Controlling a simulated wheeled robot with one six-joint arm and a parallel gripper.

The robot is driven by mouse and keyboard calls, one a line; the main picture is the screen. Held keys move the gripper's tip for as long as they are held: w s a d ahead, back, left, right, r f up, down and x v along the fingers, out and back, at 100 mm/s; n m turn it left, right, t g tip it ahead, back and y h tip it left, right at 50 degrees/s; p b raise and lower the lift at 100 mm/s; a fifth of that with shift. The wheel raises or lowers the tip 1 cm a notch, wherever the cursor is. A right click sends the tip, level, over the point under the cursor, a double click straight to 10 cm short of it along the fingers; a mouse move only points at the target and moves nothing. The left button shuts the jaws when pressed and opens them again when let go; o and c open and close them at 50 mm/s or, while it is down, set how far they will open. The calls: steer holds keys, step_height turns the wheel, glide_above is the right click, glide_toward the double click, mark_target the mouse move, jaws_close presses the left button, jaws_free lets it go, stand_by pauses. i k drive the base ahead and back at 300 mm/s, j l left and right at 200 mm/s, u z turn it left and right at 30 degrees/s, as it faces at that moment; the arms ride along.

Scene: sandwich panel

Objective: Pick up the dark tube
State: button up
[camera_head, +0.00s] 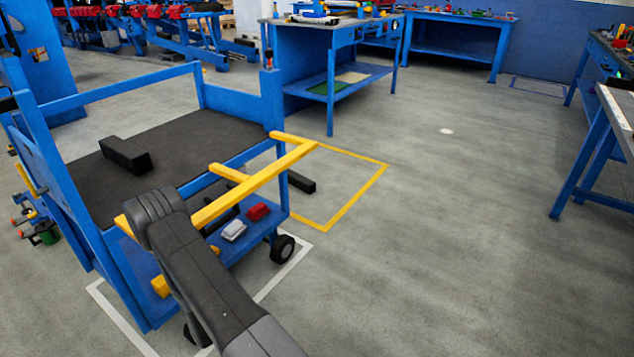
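A dark square tube (126,155) lies on the dark top of the blue cart (245,105), left of the middle, set at an angle. Nothing touches it from above. Another short dark bar (301,182) shows beyond the yellow handle, low at the cart's right side; I cannot tell whether it is a tube. My grey arm reaches up from the bottom edge to a rounded joint in front of the cart. My gripper is not in view.
The cart has raised blue rails and a yellow handle (255,186) at its near right side. A red box (258,212) and a white box (233,230) sit on its lower shelf. Blue workbenches (320,55) stand behind. The floor to the right is clear.

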mark_target(305, 184)
steer(key=i+l+z, duration=0.2)
steer(key=i+z, duration=0.15)
steer(key=i, duration=0.15)
steer(key=i+z, duration=0.35)
steer(key=i, duration=0.15)
steer(key=i+j+z, duration=0.1)
steer(key=i+z, duration=0.25)
steer(key=i, duration=0.2)
steer(key=i+j+u, duration=0.15)
steer(key=i+u, duration=0.2)
steer(key=i, duration=0.25)
steer(key=i+u, duration=0.4)
steer(key=i, duration=0.15)
steer(key=i+l+u, duration=0.2)
steer(key=i+u, duration=0.15)
steer(key=i, duration=0.25)
steer(key=i+j+u, duration=0.1)
steer(key=i+j, duration=0.2)
steer(key=i, duration=0.15)
steer(key=i+j, duration=0.25)
steer(key=i, duration=0.2)
steer(key=j+u, duration=0.05)
